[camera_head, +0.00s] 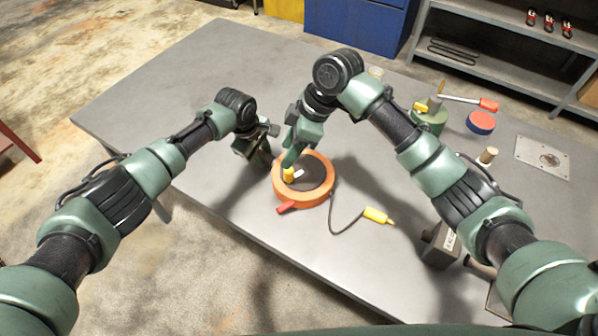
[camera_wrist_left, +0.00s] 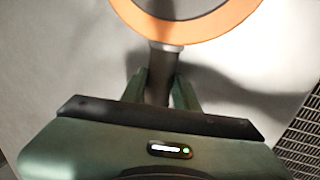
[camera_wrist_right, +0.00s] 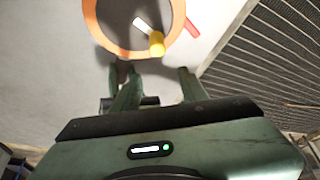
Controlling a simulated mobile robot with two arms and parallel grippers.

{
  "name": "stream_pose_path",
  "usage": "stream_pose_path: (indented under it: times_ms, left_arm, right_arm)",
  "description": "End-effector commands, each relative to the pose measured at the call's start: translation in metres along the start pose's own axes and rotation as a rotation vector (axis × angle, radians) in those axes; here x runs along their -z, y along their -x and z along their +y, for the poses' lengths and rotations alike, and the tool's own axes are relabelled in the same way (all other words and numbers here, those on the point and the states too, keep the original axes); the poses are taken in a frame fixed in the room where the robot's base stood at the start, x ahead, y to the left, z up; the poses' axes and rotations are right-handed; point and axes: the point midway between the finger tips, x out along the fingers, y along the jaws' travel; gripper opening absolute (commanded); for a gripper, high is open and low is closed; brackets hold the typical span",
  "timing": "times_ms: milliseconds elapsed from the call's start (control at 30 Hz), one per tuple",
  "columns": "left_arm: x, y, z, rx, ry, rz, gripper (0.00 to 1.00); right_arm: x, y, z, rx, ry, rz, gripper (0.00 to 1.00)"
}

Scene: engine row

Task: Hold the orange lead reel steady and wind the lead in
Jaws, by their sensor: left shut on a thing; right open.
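The orange lead reel (camera_head: 325,163) lies on the grey table; it also shows in the left wrist view (camera_wrist_left: 225,25). My left gripper (camera_wrist_left: 160,85) is shut on the reel's dark grip bar (camera_wrist_left: 162,62), outside the orange rim. A yellow crank knob (camera_wrist_right: 156,46) with a white arm stands on the reel's top. My right gripper (camera_wrist_right: 152,78) is open and empty, close to this knob but not around it. A red tab (camera_head: 287,207) sticks out of the reel's near side. The dark lead (camera_head: 333,222) runs out right to a yellow plug (camera_head: 377,215) on the table.
A grey box (camera_head: 440,245) stands near the table's front edge, right of the plug. A green pot (camera_head: 430,117), a red and blue disc (camera_head: 481,122) and a metal plate (camera_head: 542,157) are at the right. The table's left part is clear.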

Motion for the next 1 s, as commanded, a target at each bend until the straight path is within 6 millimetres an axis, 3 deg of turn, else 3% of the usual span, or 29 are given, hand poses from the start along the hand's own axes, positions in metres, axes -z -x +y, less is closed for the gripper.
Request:
stream_pose_path:
  times_ms: [500,1000]
  left_arm:
    - [-0.001,0.0,0.0,0.001,-0.001,-0.001,0.0]
    - [-0.001,0.0,0.0,0.001,-0.001,-0.002,0.0]
  right_arm:
    - [-0.027,-0.063,-0.001,0.001,-0.003,-0.003,0.44]
    - [-0.031,-0.073,-0.001,0.0,-0.001,-0.002,0.41]
